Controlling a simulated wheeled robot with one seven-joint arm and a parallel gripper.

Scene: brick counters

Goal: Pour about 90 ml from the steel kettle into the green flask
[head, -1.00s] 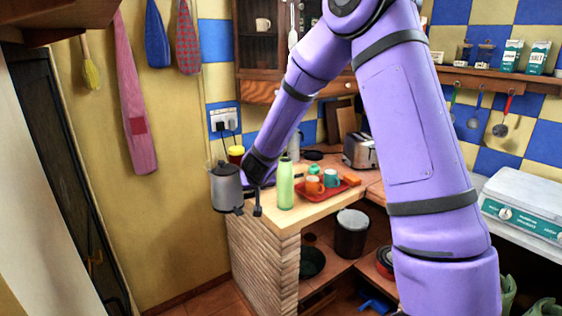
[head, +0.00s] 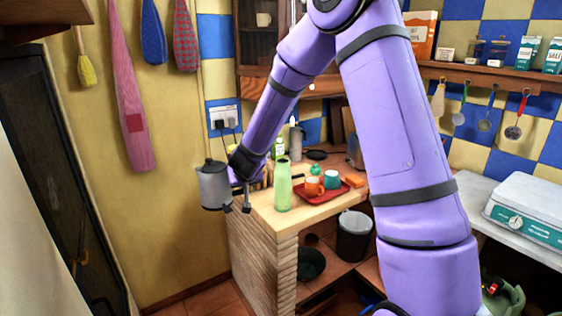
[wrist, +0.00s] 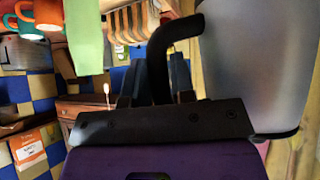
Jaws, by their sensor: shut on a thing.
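The steel kettle (head: 213,186) is held in the air just left of the wooden counter's end, roughly upright, with its dark lid on top. My gripper (head: 238,203) is shut on its black handle; in the wrist view the kettle's grey body (wrist: 262,60) fills the right side and the curved handle (wrist: 160,62) runs into the jaws. The green flask (head: 283,186) stands upright on the counter near its front edge, to the right of the kettle and apart from it. Its pale green side also shows in the wrist view (wrist: 85,35). The kettle's contents are hidden.
A red tray (head: 338,194) with an orange mug (head: 313,186) and a teal mug (head: 331,179) lies right of the flask. Bottles stand behind it near the wall. A white scale (head: 525,208) sits on the right counter. Free air lies left of the counter.

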